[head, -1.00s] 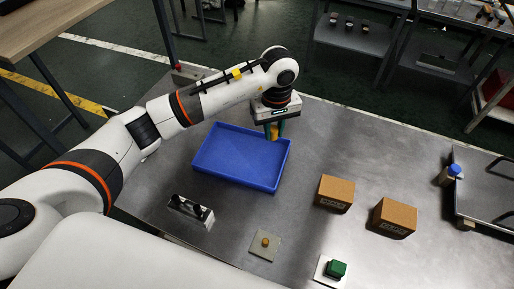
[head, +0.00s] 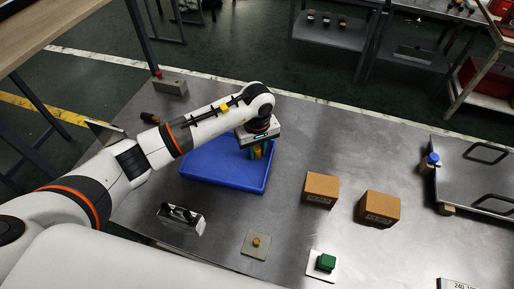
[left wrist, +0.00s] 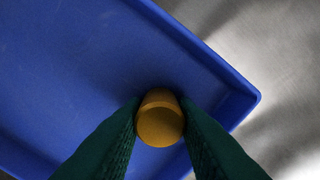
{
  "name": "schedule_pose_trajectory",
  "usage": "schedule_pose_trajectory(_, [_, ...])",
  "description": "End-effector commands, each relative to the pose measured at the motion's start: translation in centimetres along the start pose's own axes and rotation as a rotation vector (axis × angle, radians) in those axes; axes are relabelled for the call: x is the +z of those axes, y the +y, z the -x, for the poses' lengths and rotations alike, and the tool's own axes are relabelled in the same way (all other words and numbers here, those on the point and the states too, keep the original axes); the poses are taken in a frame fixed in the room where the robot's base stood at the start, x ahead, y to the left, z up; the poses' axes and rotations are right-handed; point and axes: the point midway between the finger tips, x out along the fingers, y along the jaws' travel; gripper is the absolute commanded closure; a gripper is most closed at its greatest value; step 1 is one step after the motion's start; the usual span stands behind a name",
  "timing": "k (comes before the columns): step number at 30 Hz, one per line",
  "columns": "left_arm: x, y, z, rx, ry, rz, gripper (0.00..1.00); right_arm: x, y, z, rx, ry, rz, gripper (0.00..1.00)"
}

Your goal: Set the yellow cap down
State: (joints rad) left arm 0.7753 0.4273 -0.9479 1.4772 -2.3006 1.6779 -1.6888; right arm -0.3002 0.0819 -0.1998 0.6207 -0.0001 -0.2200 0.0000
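The yellow cap (left wrist: 160,118) is a small orange-yellow cylinder. In the left wrist view it sits between the two dark green fingers of my left gripper (left wrist: 160,125), which touch it on both sides. In the head view my left gripper (head: 257,152) points down over the right part of the blue tray (head: 205,178), near its far right corner. The tray (left wrist: 60,80) fills most of the left wrist view. I cannot tell whether the cap touches the tray floor. My right gripper is not in view.
Two cardboard boxes (head: 321,189) (head: 380,207) stand right of the tray. A plate with a small yellow knob (head: 256,242) and a green block on a white plate (head: 326,263) lie in front. A bottle with a blue lid (head: 430,162) stands farther right beside a grey tray (head: 480,175).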

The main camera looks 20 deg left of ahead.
Motion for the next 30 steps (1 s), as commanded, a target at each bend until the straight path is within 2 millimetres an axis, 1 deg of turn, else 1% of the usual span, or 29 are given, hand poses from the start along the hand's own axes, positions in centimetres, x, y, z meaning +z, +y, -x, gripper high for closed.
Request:
schedule_pose_trajectory(1, [0.0, 0.0, 0.0, 0.000, 0.000, 0.000, 0.65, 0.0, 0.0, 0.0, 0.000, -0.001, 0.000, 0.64])
schedule_pose_trajectory(3, [0.0, 0.0, 0.0, 0.000, 0.000, 0.000, 0.55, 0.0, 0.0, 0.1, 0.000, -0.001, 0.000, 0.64])
schedule_pose_trajectory(11, [0.0, 0.0, 0.1, 0.000, 0.000, 0.000, 0.55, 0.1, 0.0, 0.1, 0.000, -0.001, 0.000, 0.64])
schedule_pose_trajectory(14, [0.0, 0.0, 0.5, 0.000, 0.001, 0.000, 0.55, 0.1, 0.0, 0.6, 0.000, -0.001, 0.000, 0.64])
schedule_pose_trajectory(16, [0.1, -0.1, 1.0, -0.003, -0.003, 0.000, 0.55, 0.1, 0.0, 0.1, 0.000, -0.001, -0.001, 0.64])
schedule_pose_trajectory(20, [0.2, -0.1, 3.4, -0.004, -0.006, -0.002, 0.55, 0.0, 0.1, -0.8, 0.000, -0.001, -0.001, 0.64])
schedule_pose_trajectory(27, [0.1, -0.1, 8.6, -0.004, -0.005, -0.002, 0.55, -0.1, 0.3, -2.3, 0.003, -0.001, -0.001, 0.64])
schedule_pose_trajectory(30, [0.1, -0.1, 10.3, -0.003, -0.004, -0.001, 0.55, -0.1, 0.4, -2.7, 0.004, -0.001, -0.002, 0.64])
